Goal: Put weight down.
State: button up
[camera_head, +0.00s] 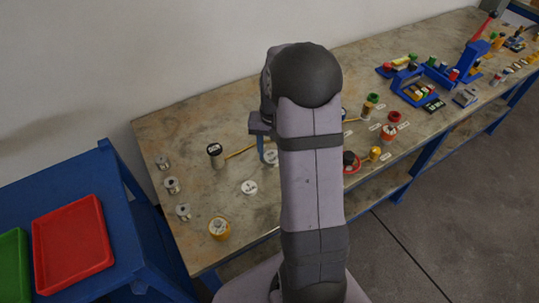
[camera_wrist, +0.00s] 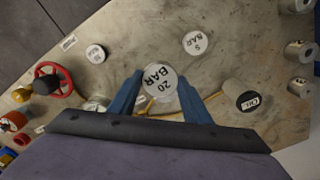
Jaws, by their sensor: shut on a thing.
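A round pale weight marked "20 BAR" (camera_wrist: 159,82) sits between the two blue fingers of my gripper (camera_wrist: 160,90) in the wrist view. The fingers are shut on it, one at each side. In the head view my gripper (camera_head: 262,138) is left of my arm, over the table (camera_head: 285,225), with the 20 BAR weight (camera_head: 271,157) partly hidden. Whether its underside touches the table cannot be told. A smaller "5 BAR" disc (camera_wrist: 197,43) lies apart from it on the table, also seen in the head view (camera_head: 249,187).
A black-topped OIL container (camera_wrist: 246,98) stands close by. Another white disc (camera_wrist: 95,53) and a red handwheel (camera_wrist: 54,80) are at the other side. Several metal flanged pieces (camera_head: 171,184) and a yellow vessel (camera_head: 219,229) stand near the table's left end. Bare tabletop surrounds the 5 BAR disc.

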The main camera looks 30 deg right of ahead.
jog(key=w+d+r, duration=0.2)
jog(key=w+r, duration=0.4)
jog(key=shift+m, duration=0.7)
jog(key=shift+s+a+f+p, duration=0.15)
jog(key=shift+f+p, duration=0.35)
jog(key=shift+f, duration=1.15)
jog(key=shift+s+f+p, duration=0.2)
jog(key=shift+f+p, duration=0.25)
jog(key=shift+f, duration=1.25)
jog(key=shift+s+a+f+p, duration=0.15)
jog(key=shift+f+p, duration=0.35)
jog(key=shift+f, duration=1.15)
jog(key=shift+d, duration=0.1)
jog(key=shift+f, duration=0.2)
jog(key=o, duration=1.4)
jog(key=shift+s, duration=0.1)
jog(key=shift+r, duration=0.1)
